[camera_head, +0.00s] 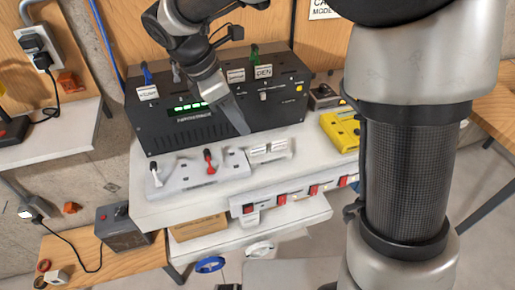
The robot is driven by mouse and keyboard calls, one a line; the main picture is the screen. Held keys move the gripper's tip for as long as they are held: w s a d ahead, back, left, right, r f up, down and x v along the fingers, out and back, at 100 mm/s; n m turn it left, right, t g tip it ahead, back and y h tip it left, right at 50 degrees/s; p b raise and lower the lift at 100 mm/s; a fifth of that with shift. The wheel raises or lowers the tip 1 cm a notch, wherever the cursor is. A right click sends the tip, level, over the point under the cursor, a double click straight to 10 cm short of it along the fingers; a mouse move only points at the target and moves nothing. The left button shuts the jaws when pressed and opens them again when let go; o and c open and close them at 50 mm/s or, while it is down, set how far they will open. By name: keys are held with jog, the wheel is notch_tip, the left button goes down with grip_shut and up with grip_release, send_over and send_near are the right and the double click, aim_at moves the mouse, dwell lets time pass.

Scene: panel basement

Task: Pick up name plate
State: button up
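Small white plates with dark lettering are on the black panel box (185,133). One plate (147,92) is at its left, a second plate (236,75) is right of centre, and a third plate (264,71), which seems to read "DEN", is beside it. I cannot tell which one is the name plate. My gripper (240,122) hangs in front of the box, pointing down and to the right, below the two right-hand plates. It is seen nearly edge-on, so its finger gap does not show. No held object is visible.
A white shelf (160,212) bears the box, a grey switch strip with a red lever (209,161), and a yellow device (340,131). Colored levers rise behind the plates. My arm hides much of the right side. A dark grey box (122,229) stands lower left.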

send_over(255, 147)
jog(key=a, duration=0.2)
notch_tip(255, 147, down, 5)
jog(key=shift+r, duration=0.15)
jog(key=shift+s+b+x, duration=0.15)
jog(key=shift+b+x, duration=0.15)
jog(key=shift+x, duration=1.05)
jog(key=shift+s+b+x, duration=0.1)
jog(key=shift+b+x, duration=0.15)
jog(key=shift+x, duration=1.05)
jog(key=shift+a, duration=0.15)
grip_shut()
